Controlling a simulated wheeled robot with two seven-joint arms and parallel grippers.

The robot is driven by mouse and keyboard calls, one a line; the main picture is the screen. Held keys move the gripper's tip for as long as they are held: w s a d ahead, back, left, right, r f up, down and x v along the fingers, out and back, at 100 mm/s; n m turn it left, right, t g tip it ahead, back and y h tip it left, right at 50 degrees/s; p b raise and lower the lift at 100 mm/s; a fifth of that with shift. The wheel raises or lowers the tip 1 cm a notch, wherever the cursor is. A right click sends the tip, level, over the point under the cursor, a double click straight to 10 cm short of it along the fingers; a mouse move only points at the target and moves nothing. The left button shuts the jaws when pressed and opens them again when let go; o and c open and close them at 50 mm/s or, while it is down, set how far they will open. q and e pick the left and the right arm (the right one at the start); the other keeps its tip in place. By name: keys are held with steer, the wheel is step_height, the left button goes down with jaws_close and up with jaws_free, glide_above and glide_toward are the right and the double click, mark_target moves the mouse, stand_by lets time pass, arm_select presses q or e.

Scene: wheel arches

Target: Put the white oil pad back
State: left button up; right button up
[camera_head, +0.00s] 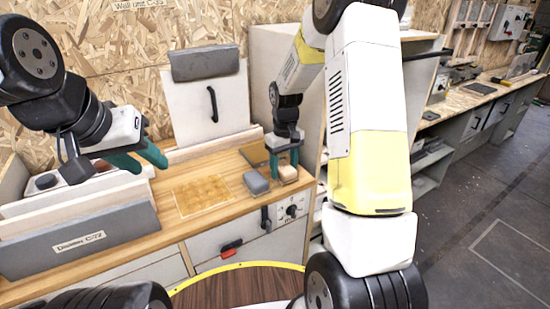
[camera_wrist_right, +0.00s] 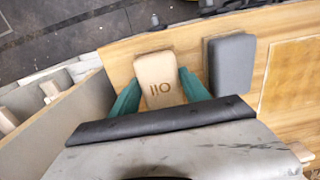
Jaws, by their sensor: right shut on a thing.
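The oil pad is a small pale beige-white block (camera_head: 289,175) with "OIL" on its top, readable in the right wrist view (camera_wrist_right: 155,66). It is at the right end of the wooden counter (camera_head: 235,208). My right gripper (camera_head: 285,163) points down over it, with its teal fingers on either side of the pad, shut on it. I cannot tell whether the pad rests on the counter or is slightly lifted. My left gripper (camera_head: 146,160) is open and empty, above the counter at the left.
A grey pad (camera_head: 257,183) lies just left of the oil pad. Left of it is a flat square panel (camera_head: 203,194). A darker flat square (camera_head: 254,154) lies behind. A grey "Disaster" box front (camera_head: 80,241) stands at left.

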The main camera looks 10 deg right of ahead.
mark_target(284, 167)
steer(key=shift+f, duration=0.15)
steer(key=o, duration=1.2)
step_height(284, 167, up, 12)
steer(key=r, duration=0.1)
steer(key=s+r+m+t+y, duration=0.1)
steer(key=s+r+m+t, duration=0.15)
steer(key=s+r, duration=0.8)
steer(key=s+a+t+y, duration=0.1)
steer(key=s+a+t, duration=0.1)
steer(key=s, duration=1.1)
steer(key=shift+s+a+m+t, duration=0.15)
steer(key=shift+s+m+t, duration=0.25)
steer(key=shift+t, duration=0.45)
